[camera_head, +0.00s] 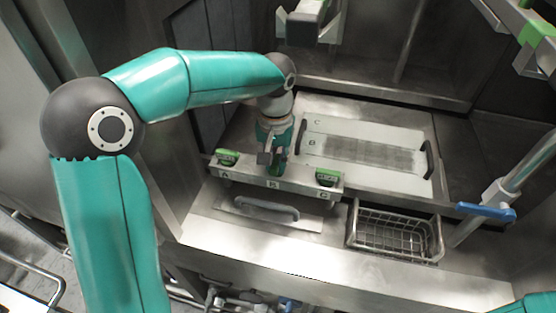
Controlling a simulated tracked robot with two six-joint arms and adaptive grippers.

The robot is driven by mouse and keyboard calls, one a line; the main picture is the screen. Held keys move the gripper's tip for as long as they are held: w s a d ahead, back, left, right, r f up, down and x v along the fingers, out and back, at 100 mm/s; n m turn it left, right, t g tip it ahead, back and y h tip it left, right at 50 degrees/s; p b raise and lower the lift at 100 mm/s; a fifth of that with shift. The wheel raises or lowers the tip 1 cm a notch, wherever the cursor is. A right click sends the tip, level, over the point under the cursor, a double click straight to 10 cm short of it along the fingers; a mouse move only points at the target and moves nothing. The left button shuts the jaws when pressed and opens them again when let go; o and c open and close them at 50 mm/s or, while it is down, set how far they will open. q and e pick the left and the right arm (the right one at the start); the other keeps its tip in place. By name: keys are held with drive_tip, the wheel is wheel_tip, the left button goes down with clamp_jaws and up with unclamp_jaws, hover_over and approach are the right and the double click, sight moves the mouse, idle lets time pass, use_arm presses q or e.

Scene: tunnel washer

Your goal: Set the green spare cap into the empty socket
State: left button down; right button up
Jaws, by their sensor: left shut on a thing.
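My left gripper (272,158) reaches down over the middle of the steel ledge (300,187), at the place marked B. It is shut on the green spare cap (276,171), of which only a little green shows beside the fingers. The B socket is hidden under the gripper, so I cannot tell if the cap is in it or just above it. One green cap (227,157) sits at A on the left. Another green cap (326,177) sits at C on the right. My right gripper is out of view; only a bit of teal arm shows at the bottom right.
Behind the ledge lies a pale panel (398,177) with a dark mesh and two black handles. In front are a curved grey handle (267,208) and a wire basket (395,237). A pipe with a blue lever (487,212) stands at right. Green-and-grey fittings (305,22) hang above.

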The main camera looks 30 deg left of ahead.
use_arm(q)
drive_tip(key=c, duration=1)
unclamp_jaws()
drive_tip(key=shift+f, duration=0.1)
